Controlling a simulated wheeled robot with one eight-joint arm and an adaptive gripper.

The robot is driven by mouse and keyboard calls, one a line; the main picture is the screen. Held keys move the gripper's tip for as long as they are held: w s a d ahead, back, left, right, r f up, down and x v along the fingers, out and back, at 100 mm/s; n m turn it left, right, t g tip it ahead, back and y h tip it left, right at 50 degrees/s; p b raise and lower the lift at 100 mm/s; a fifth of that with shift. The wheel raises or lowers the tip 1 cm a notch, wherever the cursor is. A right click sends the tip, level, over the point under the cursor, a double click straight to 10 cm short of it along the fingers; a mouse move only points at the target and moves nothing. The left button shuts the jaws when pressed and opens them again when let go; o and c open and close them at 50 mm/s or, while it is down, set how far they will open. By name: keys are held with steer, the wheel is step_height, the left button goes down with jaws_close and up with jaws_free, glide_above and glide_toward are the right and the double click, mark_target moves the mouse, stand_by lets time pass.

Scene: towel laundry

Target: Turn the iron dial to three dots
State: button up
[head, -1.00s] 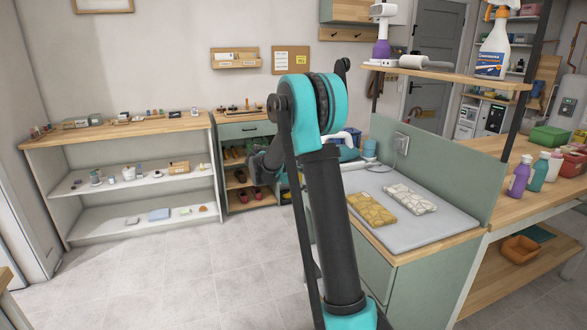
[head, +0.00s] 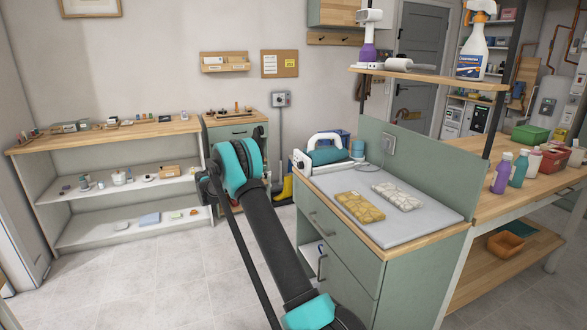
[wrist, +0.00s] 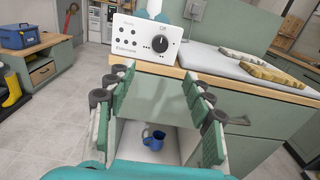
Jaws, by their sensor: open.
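The iron (head: 327,150) stands at the far left end of the counter, teal with a white arched handle. Its white front panel (wrist: 125,36) faces me in the wrist view. The round black dial (wrist: 160,46) is on the panel's right half, with small dot marks around it. The dial's pointer is too small to read. My gripper (wrist: 157,80) is open and empty, its green-padded fingers spread below and in front of the panel, apart from the dial. In the head view my own arm hides most of the gripper.
A yellow patterned folded cloth (head: 359,207) and a white one (head: 397,196) lie on the grey pad (head: 400,228). Below the counter an open compartment holds a blue mug (wrist: 153,140). A blue box (wrist: 25,37) and yellow boots (wrist: 12,85) are at left.

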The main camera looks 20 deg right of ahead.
mark_target(300, 165)
steer(key=d, duration=1.5)
steer(key=shift+w, duration=0.25)
steer(key=shift+d, duration=0.1)
steer(key=shift+c, duration=0.3)
steer(key=c, duration=1.1)
